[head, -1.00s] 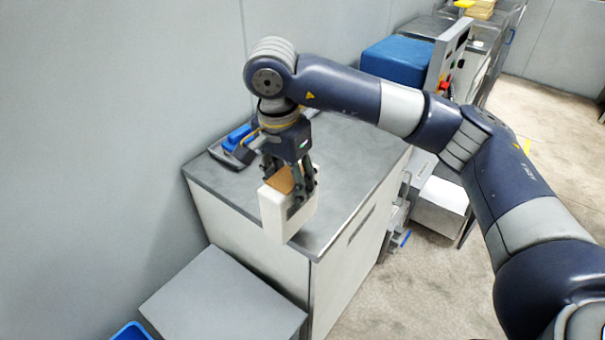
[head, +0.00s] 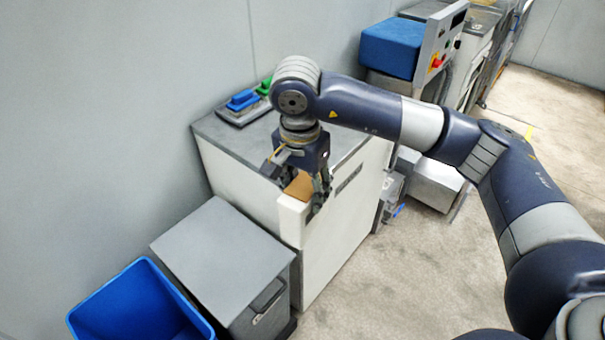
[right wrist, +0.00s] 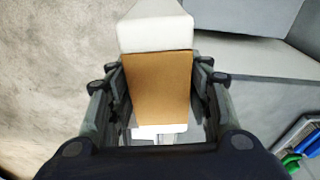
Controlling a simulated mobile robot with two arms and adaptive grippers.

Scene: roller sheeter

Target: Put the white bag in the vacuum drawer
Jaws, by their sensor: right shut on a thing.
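My right gripper (head: 303,196) is shut on a white, block-shaped bag (head: 292,223) with a brown face between the fingers. In the right wrist view the bag (right wrist: 157,35) sits between both fingers, its white part reaching beyond them. In the head view it is held off the floor and overlaps the front of a white cabinet (head: 245,185) with a grey top. A lower grey box (head: 210,245) with a bar handle (head: 268,300) stands beside the cabinet. I cannot tell which unit has the vacuum drawer; no open drawer shows. My left gripper is not in view.
A blue bin (head: 140,300) stands at the lower left by the grey box. A panel with blue and green parts (head: 245,102) lies at the cabinet's back. A blue box (head: 393,48) and a control panel (head: 440,45) stand behind. The floor at right is clear.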

